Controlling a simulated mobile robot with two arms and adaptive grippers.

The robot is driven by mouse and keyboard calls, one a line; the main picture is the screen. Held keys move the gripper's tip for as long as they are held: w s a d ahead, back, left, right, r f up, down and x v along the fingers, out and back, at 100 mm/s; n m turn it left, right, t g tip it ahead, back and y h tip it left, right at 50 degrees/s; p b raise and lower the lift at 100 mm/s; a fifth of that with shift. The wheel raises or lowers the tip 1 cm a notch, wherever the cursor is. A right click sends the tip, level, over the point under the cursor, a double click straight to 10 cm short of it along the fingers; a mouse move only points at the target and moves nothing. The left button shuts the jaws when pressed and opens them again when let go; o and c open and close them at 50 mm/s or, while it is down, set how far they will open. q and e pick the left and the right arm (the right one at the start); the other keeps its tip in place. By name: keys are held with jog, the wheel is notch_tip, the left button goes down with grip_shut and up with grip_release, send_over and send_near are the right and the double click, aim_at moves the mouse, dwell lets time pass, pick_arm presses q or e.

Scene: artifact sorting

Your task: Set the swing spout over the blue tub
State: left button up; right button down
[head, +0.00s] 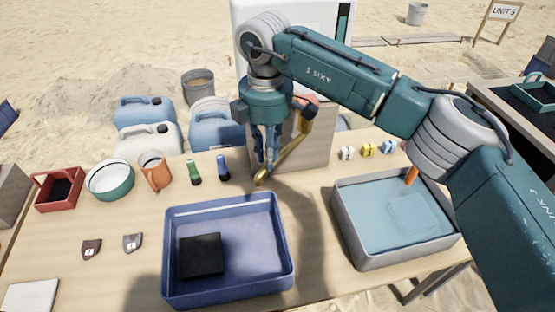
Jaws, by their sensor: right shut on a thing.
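The swing spout (288,152) is a thin brass-coloured tube that slopes down and left from a dark fitting at the front of the white dispenser. Its tip shows just behind the right part of the blue tub's back rim. The blue tub (279,247) stands at the front middle of the table with a black block (201,256) inside. My right gripper (267,163) points down and is shut on the swing spout near its lower end; the fingers hide part of the contact. My left gripper is not in view.
A grey tub (350,230) of water stands right of the blue tub. A red tray (60,189), a round bowl (109,180), a terracotta jug (155,171) and green (194,172) and blue (223,167) bottles stand left. Jerrycans (145,111) are behind. Small tags lie front left.

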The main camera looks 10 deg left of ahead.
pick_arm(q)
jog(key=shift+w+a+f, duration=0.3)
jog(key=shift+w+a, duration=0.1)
pick_arm(e)
jog(key=shift+w+a, duration=0.4)
jog(key=shift+a, duration=0.2)
jog(key=c, duration=1.7)
grip_release()
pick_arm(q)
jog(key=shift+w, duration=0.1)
pick_arm(e)
jog(key=shift+o, duration=0.3)
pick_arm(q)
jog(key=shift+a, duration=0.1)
pick_arm(e)
notch_tip(320, 180, up, 12)
